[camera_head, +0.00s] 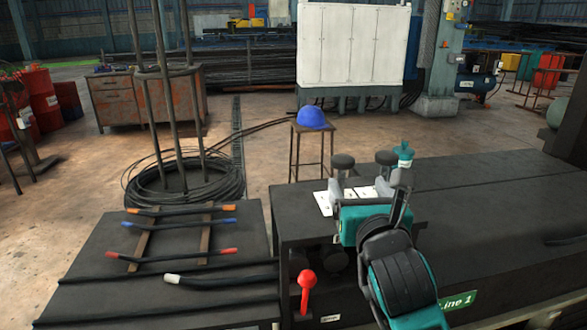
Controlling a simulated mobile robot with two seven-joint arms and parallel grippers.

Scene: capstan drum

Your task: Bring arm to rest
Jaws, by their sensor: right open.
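My right arm, teal, grey and black, comes up from the bottom edge over the dark machine (480,205). My right gripper (364,162) is open and points away from me, with its two dark grey finger ends apart. I see nothing held between them. White plates with small dark marks show just behind and left of it on the machine top. My arm covers part of the machine's front. My left arm and gripper are out of view.
A red lever (306,288) stands out from the machine's front. Left of it, a dark bench (92,270) carries several rods with coloured ends. Behind are a wire coil (185,190) with uprights and a stool (311,150) bearing a blue helmet (312,118).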

